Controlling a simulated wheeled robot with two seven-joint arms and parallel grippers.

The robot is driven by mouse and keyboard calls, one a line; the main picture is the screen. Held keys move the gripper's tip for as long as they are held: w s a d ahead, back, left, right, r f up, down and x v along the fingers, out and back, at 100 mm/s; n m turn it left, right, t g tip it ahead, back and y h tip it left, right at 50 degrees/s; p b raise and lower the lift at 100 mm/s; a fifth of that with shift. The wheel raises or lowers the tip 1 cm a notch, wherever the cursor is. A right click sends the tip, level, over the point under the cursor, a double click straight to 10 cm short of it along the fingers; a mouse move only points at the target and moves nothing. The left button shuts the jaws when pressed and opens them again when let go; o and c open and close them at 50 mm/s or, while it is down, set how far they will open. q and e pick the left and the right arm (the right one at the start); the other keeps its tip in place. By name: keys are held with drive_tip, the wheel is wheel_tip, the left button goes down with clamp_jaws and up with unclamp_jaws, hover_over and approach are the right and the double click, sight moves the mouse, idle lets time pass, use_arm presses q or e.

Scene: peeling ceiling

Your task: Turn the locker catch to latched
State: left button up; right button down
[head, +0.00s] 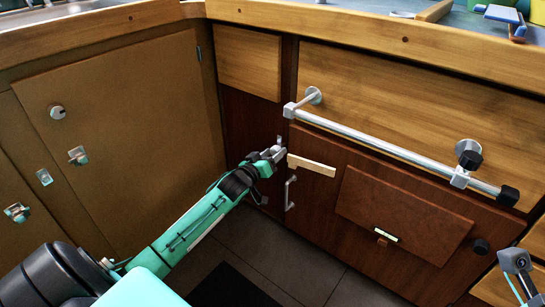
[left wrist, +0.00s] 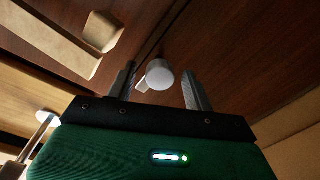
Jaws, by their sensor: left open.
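My left gripper (head: 273,153) reaches in from the left and is at the dark red-brown cabinet front. In the left wrist view its two grey fingers (left wrist: 160,78) are apart. A pale round knob with a small tab, seemingly the locker catch (left wrist: 160,72), lies between them in the picture. I cannot tell whether either finger touches it. In the head view a small grey fitting (head: 279,140) shows just above the fingertips, and the gripper hides much of this spot. The catch's turn angle is not clear.
A pale wooden bar (head: 311,165) is just right of the gripper, with a metal handle (head: 290,193) below. A long steel rail (head: 380,150) stands out from the front. A tan cupboard door (head: 130,115) with several fittings is at left. A grey-teal part at bottom right is unclear.

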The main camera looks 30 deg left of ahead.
use_arm(q)
drive_tip(key=shift+w, duration=0.1)
drive_tip(key=shift+c, duration=0.2)
drive_tip(key=c, duration=0.9)
